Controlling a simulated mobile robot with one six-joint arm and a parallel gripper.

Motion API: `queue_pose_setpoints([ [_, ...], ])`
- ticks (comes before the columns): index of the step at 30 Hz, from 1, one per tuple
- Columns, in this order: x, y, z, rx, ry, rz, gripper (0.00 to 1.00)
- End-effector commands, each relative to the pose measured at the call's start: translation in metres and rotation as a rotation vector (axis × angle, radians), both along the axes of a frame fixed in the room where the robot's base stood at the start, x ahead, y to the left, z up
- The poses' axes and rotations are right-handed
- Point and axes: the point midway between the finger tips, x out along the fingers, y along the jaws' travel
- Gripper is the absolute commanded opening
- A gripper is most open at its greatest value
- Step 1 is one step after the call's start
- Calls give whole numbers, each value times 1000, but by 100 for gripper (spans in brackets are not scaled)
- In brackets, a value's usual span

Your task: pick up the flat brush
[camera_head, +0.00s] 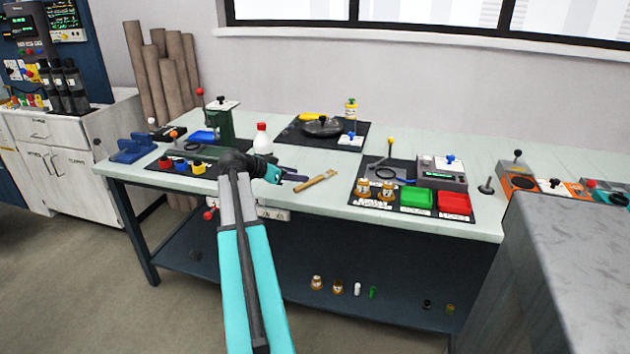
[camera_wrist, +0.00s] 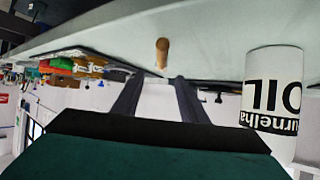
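The flat brush (camera_head: 316,181) lies on the pale bench top near its front edge, just right of my gripper in the head view. Its tan handle end (camera_wrist: 162,52) shows in the wrist view, beyond the fingertips and roughly in line with the gap between them. My gripper (camera_head: 297,178) reaches over the bench front edge from the left. In the wrist view my gripper (camera_wrist: 161,78) has its two dark fingers apart with nothing between them. The brush's bristles cannot be made out clearly.
A white oil bottle (camera_head: 262,142) with a red cap stands close behind my gripper; it also shows in the wrist view (camera_wrist: 272,92). A dark mat with red (camera_head: 453,203) and green bins lies to the right. A dark mat with a pan (camera_head: 323,127) lies behind.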

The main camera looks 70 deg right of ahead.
Motion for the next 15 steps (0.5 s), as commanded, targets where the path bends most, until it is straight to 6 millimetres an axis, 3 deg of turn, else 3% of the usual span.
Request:
queue_pose_setpoints([
  [6,-12,-21,-13,0,0,0,39],
  [15,-14,-26,-16,0,0,2,39],
])
